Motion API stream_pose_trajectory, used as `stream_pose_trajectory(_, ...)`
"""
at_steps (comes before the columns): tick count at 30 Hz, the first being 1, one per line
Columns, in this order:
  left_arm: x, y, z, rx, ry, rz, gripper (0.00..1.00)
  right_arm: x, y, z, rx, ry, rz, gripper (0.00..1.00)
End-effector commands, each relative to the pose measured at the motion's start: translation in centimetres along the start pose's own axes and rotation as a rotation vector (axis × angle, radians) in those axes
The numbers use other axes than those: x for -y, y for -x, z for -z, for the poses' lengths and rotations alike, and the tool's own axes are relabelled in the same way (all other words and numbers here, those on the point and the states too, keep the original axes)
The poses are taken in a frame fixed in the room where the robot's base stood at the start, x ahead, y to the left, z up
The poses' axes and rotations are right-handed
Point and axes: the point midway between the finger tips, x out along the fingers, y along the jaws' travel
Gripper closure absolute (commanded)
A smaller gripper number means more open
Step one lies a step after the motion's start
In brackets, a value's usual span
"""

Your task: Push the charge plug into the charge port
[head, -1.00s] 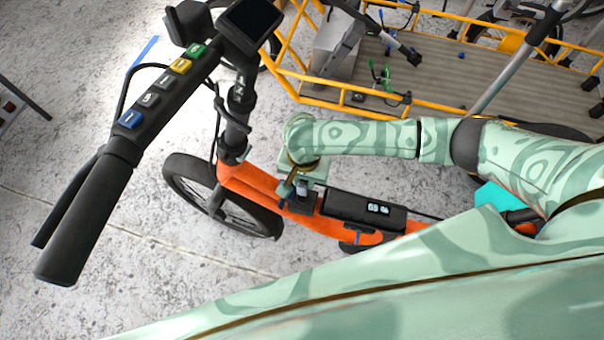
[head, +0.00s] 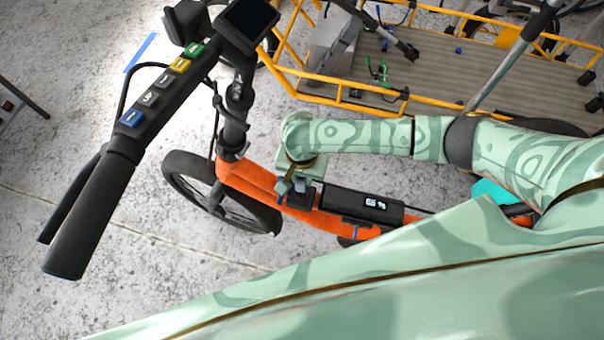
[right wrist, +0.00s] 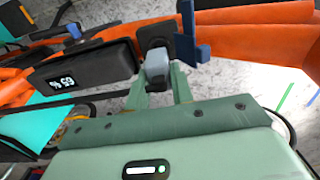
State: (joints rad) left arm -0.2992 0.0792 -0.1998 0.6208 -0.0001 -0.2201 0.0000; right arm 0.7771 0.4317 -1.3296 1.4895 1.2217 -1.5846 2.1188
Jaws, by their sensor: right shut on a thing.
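My right gripper (head: 296,190) is over the orange bike frame (head: 262,186), just ahead of the black battery box. In the right wrist view its green fingers (right wrist: 160,88) are shut on the grey charge plug (right wrist: 157,66). The plug's far end is right at the black charge port (right wrist: 154,38) on the orange frame. I cannot tell how deep it sits, since the plug hides the port's opening. A blue flap (right wrist: 191,36) stands beside the port. My left gripper is in neither view.
The battery box (head: 362,206) has a lit display. The handlebar grip (head: 92,215) with its coloured buttons rises at the left. The front wheel (head: 215,190) is near the gripper. A yellow-railed cargo bed (head: 440,85) stands behind. Bare concrete lies at lower left.

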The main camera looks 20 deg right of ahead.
Motion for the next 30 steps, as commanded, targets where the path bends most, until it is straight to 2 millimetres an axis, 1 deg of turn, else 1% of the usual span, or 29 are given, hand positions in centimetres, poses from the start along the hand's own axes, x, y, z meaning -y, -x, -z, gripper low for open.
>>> stream_pose_trajectory(30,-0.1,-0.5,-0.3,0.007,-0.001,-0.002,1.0,0.0,-2.6,-0.1,0.001,0.0,0.0,1.0)
